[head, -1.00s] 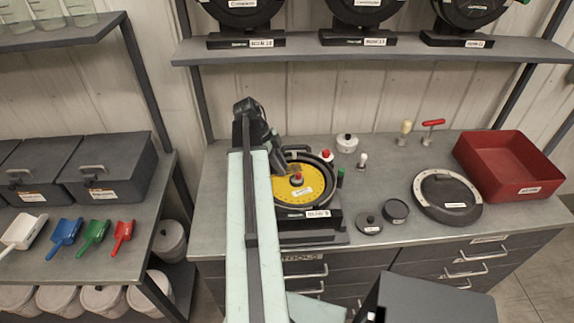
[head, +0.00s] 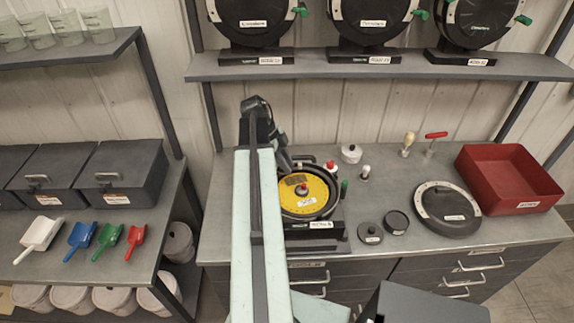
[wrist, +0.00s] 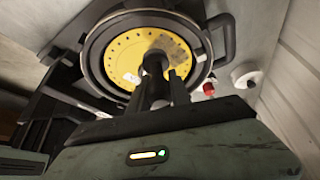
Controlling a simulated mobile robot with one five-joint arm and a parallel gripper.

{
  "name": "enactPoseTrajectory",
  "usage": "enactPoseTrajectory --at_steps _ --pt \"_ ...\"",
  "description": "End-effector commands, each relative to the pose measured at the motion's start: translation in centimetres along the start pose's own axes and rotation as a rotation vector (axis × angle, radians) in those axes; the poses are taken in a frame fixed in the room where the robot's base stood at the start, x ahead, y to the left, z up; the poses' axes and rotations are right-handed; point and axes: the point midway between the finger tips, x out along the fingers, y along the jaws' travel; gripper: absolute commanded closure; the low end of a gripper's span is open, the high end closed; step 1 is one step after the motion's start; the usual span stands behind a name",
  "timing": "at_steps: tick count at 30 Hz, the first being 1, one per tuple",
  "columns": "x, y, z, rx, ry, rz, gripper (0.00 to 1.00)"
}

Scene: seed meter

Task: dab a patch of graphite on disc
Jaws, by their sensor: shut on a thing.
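The yellow disc (head: 318,196) lies in a round black housing (head: 322,213) on the bench, with a red knob (head: 303,189) at its middle. A dark, uneven patch shows on the disc near my arm in the head view; in the wrist view a grey speckled patch (wrist: 180,48) lies on the disc's upper right (wrist: 115,62). My gripper (wrist: 157,88) is shut on a dark, round-ended tool (wrist: 155,62). The tool is over the disc and hides part of its middle. I cannot tell whether it touches. In the head view the arm hides the fingertips.
A red-topped item (head: 330,167) and a white lidded pot (head: 351,153) stand behind the housing. A small black tin (head: 397,222) and a knobbed black lid (head: 370,233) lie to its right. Farther right are a black disc unit (head: 447,210) and a red bin (head: 510,178). A shelf (head: 385,68) hangs above.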

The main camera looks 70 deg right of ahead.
Motion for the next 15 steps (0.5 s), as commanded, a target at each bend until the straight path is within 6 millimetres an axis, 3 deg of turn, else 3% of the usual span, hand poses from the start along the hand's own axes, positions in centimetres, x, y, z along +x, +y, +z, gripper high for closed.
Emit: enactPoseTrajectory --at_steps 6,15 --pt "-0.1 0.0 -0.1 0.0 0.0 0.0 1.0" --pt "-2.8 0.0 -1.4 0.0 0.0 0.0 1.0"
